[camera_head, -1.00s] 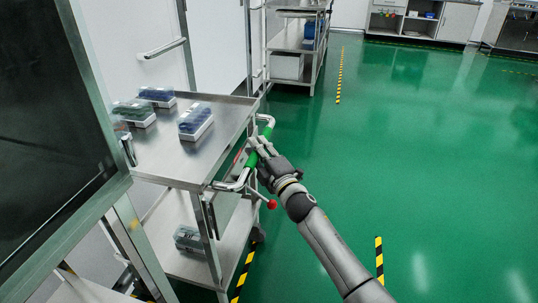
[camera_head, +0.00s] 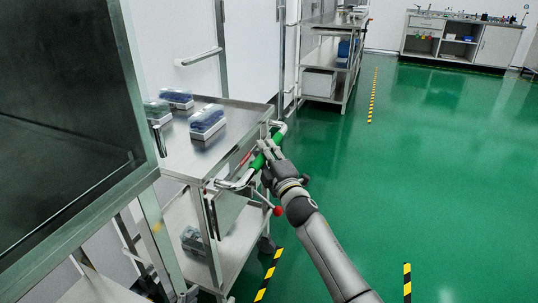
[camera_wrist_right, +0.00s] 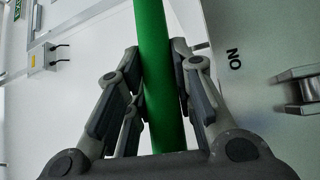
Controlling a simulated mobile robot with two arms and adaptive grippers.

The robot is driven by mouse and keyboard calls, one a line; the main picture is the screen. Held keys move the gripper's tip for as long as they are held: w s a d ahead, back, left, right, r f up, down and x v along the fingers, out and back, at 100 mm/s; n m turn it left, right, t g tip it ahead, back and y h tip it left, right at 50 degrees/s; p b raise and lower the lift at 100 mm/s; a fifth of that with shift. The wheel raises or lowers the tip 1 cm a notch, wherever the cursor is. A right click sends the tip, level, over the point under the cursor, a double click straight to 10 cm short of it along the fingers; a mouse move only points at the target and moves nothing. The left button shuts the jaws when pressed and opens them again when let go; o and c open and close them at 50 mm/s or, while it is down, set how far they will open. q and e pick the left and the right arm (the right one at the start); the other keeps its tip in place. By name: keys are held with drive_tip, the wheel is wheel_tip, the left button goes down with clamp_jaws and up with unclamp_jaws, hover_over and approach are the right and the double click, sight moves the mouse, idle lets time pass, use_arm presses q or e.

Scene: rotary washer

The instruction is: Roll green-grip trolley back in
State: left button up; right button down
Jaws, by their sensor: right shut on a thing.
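The trolley (camera_head: 228,157) is a steel cart with a top deck and a lower shelf. My right gripper (camera_head: 268,156) is shut on this green grip; in the right wrist view the fingers (camera_wrist_right: 157,95) close on both sides of the green bar (camera_wrist_right: 158,60). A red-knobbed lever (camera_head: 277,211) sits just below the bar. My left gripper is not in view.
Blue-filled racks (camera_head: 207,122) stand on the trolley's top, and another box (camera_head: 193,242) on its lower shelf. A dark glass-panelled machine (camera_head: 65,110) stands close at left. Yellow-black floor strips (camera_head: 268,275) lie nearby. Green floor at right is clear.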

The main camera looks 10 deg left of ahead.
drive_tip(key=shift+s+a+r, duration=0.1)
drive_tip(key=shift+a, duration=0.1)
drive_tip(key=c, duration=1.6)
unclamp_jaws()
drive_tip(key=o, duration=0.4)
drive_tip(key=shift+a, duration=0.2)
drive_tip(key=shift+c, duration=0.2)
drive_tip(key=shift+d, duration=0.15)
drive_tip(key=shift+s+d+f, duration=0.25)
drive_tip(key=shift+s+d, duration=0.1)
drive_tip(key=shift+d, duration=0.05)
drive_tip(key=v, duration=1)
drive_tip(key=shift+s, duration=0.4)
drive_tip(key=shift+d, duration=0.1)
